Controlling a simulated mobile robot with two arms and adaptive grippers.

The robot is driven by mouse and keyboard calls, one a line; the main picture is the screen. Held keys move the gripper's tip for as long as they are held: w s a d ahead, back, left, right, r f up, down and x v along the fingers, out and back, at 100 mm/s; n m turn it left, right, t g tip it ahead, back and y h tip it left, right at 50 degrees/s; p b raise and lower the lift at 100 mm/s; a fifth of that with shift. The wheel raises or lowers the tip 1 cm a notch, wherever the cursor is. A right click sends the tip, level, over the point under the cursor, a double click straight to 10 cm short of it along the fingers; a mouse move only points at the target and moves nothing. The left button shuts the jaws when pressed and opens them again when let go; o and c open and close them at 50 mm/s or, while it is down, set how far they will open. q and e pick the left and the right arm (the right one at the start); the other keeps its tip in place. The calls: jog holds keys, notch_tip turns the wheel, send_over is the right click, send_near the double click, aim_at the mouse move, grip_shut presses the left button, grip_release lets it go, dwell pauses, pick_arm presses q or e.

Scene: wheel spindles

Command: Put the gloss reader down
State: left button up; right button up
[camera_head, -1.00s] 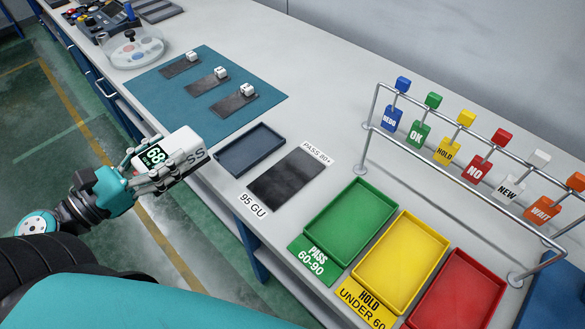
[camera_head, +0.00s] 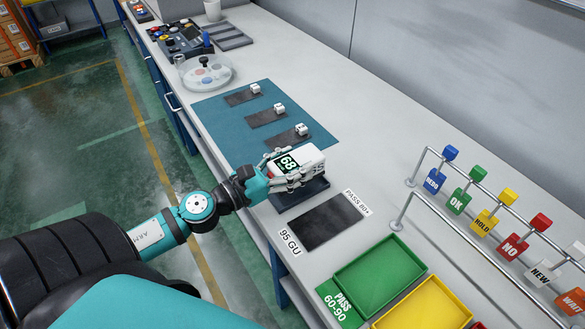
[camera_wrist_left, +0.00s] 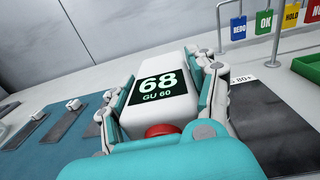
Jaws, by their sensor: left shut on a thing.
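The gloss reader (camera_head: 308,157) is a white block with a dark screen reading 68. My left gripper (camera_head: 287,170) is shut on it, fingers along both sides. In the head view it is over the dark blue tray (camera_head: 318,188), covering most of it; I cannot tell whether the reader touches the tray. In the left wrist view the reader (camera_wrist_left: 157,92) shows "68 GU 60" and a red button at its near end. My right gripper is not in view.
The teal mat (camera_head: 215,108) with several dark plates lies beyond the tray. A black panel (camera_head: 330,222) labelled 95 GU lies on the near side. Green (camera_head: 385,270) and yellow trays and a rail (camera_head: 480,190) with hanging tags stand at right.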

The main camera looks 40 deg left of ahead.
pick_arm(q)
notch_tip(320, 180, down, 4)
jog(key=shift+r+b, duration=0.25)
jog(key=shift+b, duration=0.35)
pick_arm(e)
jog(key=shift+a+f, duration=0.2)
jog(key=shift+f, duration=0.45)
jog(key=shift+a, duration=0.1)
pick_arm(q)
jog(key=shift+f, duration=0.15)
jog(key=o, duration=1.7)
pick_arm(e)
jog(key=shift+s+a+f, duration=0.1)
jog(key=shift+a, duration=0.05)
